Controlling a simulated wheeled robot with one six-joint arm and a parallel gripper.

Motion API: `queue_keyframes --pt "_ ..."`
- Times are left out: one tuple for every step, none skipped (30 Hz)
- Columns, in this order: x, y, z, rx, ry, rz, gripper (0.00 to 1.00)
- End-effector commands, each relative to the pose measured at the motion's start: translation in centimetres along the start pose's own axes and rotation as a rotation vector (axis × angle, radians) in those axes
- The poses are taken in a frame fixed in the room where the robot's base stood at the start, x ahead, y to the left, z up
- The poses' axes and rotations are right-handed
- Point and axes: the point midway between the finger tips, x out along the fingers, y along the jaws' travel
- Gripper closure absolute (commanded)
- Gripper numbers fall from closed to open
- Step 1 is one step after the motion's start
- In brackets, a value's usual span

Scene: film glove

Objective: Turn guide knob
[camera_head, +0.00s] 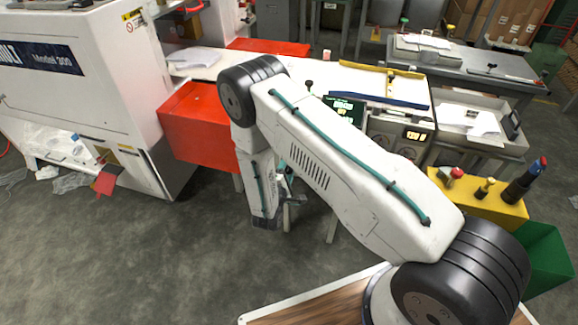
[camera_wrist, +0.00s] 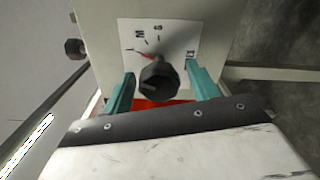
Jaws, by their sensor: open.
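A black guide knob (camera_wrist: 158,80) shows in the wrist view, standing out from a white dial plate (camera_wrist: 140,40) with dark marks and letters. A small red pointer mark shows by the knob. My gripper (camera_wrist: 158,84) is open, with one teal finger to the left of the knob and the other to the right. Gaps show between the knob and both fingers, and I cannot tell how deep the knob sits between them. In the head view my gripper (camera_head: 285,195) hangs low beside the machine table, mostly behind my own arm, and the knob is hidden there.
A second black knob (camera_wrist: 74,48) sticks out at the left of the panel. A yellow box with buttons (camera_head: 485,197) is at the right. Open grey floor (camera_head: 130,260) lies at the lower left.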

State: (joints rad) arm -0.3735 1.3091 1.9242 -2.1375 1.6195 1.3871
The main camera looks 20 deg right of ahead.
Motion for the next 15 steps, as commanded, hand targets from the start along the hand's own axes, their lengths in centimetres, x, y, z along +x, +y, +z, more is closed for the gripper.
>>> queue_keyframes --pt "-1.0 0.0 -0.1 -0.003 0.005 0.0 0.41" --pt "-1.6 0.0 -0.1 -0.003 0.005 0.0 0.41" --pt "-2.3 0.0 -0.1 -0.003 0.005 0.0 0.41" --pt "-2.8 0.0 -0.1 -0.003 0.005 0.0 0.41" --pt "-3.3 0.0 -0.1 -0.002 0.005 0.0 0.41" --pt "-4.0 0.0 -0.1 -0.003 0.005 0.0 0.41" --pt "-4.4 0.0 -0.1 -0.003 0.004 0.0 0.41" --pt "-4.7 0.0 -0.1 -0.003 0.004 0.0 0.41" --pt "-5.1 0.0 -0.1 -0.003 0.004 0.0 0.41" --pt "-5.4 0.0 -0.1 -0.002 0.003 0.0 0.41" --pt "-5.6 0.0 -0.1 -0.002 0.003 0.0 0.41" --pt "-5.8 0.0 0.0 -0.001 0.002 0.0 0.41" --pt "-5.9 0.0 0.0 -0.001 0.002 0.0 0.41" --pt "-6.0 0.0 0.0 -0.001 0.002 0.0 0.41" --pt "-6.0 0.0 0.0 -0.001 0.002 0.0 0.41"
